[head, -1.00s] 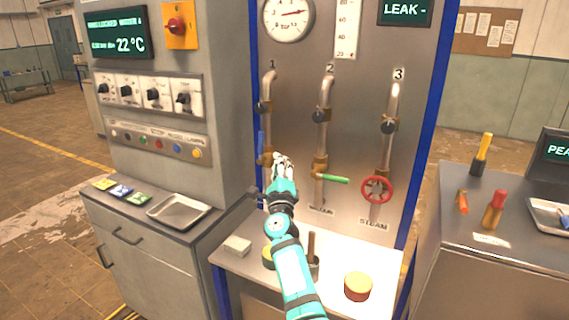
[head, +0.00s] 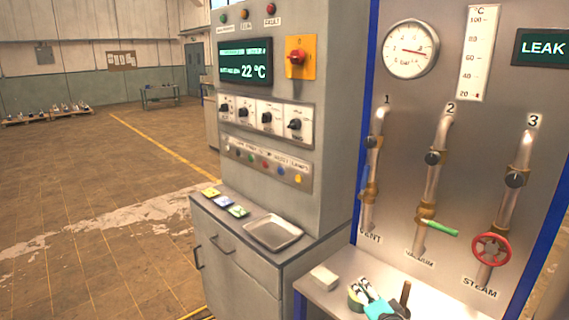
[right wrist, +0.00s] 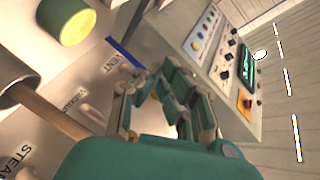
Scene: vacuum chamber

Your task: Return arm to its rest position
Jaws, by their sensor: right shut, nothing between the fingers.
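My right gripper (head: 363,291) shows at the bottom edge of the head view, low over the white shelf in front of the valve panel, close to a yellow-topped round thing. It is shut and empty. In the right wrist view its fingers (right wrist: 165,95) are together, with the panel and the control cabinet behind them. Most of my right arm is below the head view. My left gripper is not in view.
The valve panel carries a green lever (head: 440,228) and a red wheel (head: 491,251). A metal tray (head: 273,232) lies on the cabinet. The floor at left is open.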

